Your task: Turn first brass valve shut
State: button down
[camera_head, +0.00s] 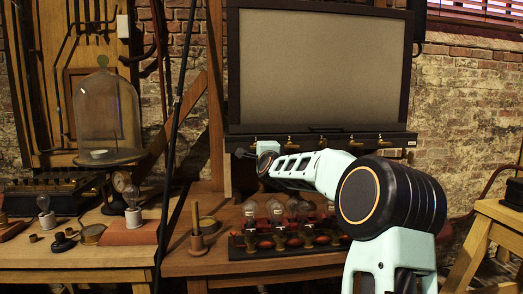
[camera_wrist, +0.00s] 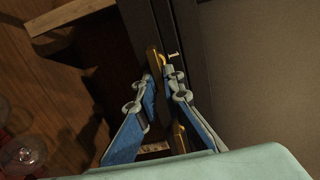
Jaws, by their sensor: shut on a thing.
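A row of several brass valves runs along the dark bar (camera_head: 215,139) under the big framed panel. The leftmost brass valve is at my gripper (camera_head: 247,153), which reaches it from the front right. In the wrist view my gripper (camera_wrist: 162,88) has its two blue-sided fingers on either side of the brass valve (camera_wrist: 154,60), closed on its long handle. Part of the brass shows between the fingers, and the rest is hidden by them. Other brass valves (camera_head: 289,143) stand to the right along the bar, clear of the fingers.
Glass bulbs or jars (camera_head: 276,211) with red parts stand on the bench below my arm. A wooden post (camera_head: 216,95) rises just left of the panel. A glass bell jar (camera_head: 104,108) and a bulb lamp (camera_head: 132,203) stand farther left.

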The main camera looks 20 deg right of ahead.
jog(key=c, duration=2.1)
grip_release()
jog(key=shift+v, duration=6)
